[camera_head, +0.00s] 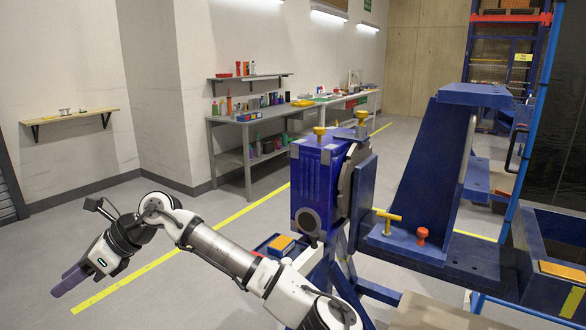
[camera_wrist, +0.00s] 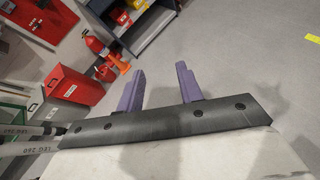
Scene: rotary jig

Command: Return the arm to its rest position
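My gripper (camera_head: 68,281) is at the lower left of the head view, at the end of my white and black arm, which reaches left over open floor. In the wrist view my gripper's two purple fingers (camera_wrist: 158,88) stand apart with a clear gap, and only grey floor and a shelf unit show between and beyond them. It holds nothing. The blue rotary jig (camera_head: 322,185) stands right of the arm in the head view, with a yellow-handled pin (camera_head: 386,215) and a red knob (camera_head: 421,236) on its bracket.
A workbench (camera_head: 228,119) with tools stands against the back wall. A wooden wall shelf (camera_head: 70,117) is at left. A blue bin (camera_head: 560,262) is at right. The wrist view shows red cabinets (camera_wrist: 72,87) and an orange-red extinguisher (camera_wrist: 97,45). Floor around the gripper is clear.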

